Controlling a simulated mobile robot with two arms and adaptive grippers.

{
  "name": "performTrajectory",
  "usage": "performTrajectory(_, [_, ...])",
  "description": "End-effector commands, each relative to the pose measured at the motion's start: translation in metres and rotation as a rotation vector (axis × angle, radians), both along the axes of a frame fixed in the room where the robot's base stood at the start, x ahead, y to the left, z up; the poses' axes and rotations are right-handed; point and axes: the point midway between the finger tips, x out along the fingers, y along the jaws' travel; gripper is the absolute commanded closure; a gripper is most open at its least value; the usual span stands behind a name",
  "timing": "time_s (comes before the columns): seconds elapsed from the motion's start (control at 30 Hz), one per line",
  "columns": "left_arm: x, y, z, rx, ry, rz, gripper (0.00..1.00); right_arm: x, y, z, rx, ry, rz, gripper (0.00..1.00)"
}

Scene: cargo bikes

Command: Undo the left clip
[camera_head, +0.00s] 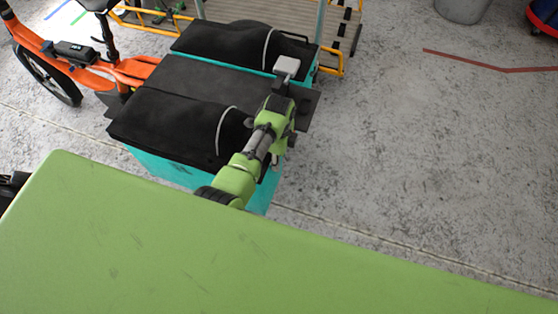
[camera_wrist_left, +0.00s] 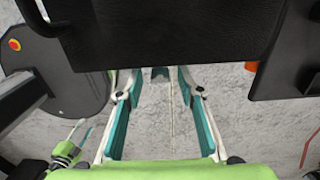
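A teal box (camera_head: 168,170) with a black soft cover (camera_head: 165,118) stands on the orange cargo bike. Two pale straps cross the cover, a nearer strap (camera_head: 221,124) and a farther strap (camera_head: 266,45). I cannot make out a clip on either; my left arm hides part of the box's right edge. In the left wrist view, a dark panel (camera_wrist_left: 165,35) fills the top.
The orange bike frame (camera_head: 85,60) is at the upper left. A yellow-railed cargo platform (camera_head: 230,12) stands behind the box. A grey bin (camera_head: 462,8) is at the upper right. The concrete floor (camera_head: 420,150) right of the box is clear.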

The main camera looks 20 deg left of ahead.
Motion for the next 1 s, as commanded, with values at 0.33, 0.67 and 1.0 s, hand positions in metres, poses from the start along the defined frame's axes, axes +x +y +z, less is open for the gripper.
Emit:
performTrajectory(0.33, [0.0, 0.0, -0.019, 0.0, -0.001, 0.0, 0.65, 0.001, 0.0, -0.004, 0.0, -0.001, 0.001, 0.6])
performTrajectory(0.67, [0.0, 0.0, -0.018, 0.0, -0.001, 0.0, 1.0, 0.001, 0.0, -0.004, 0.0, -0.001, 0.001, 0.6])
performTrajectory(1.0, [0.0, 0.004, -0.018, 0.029, -0.002, -0.002, 1.0, 0.001, 0.001, -0.002, 0.001, -0.001, 0.001, 0.6])
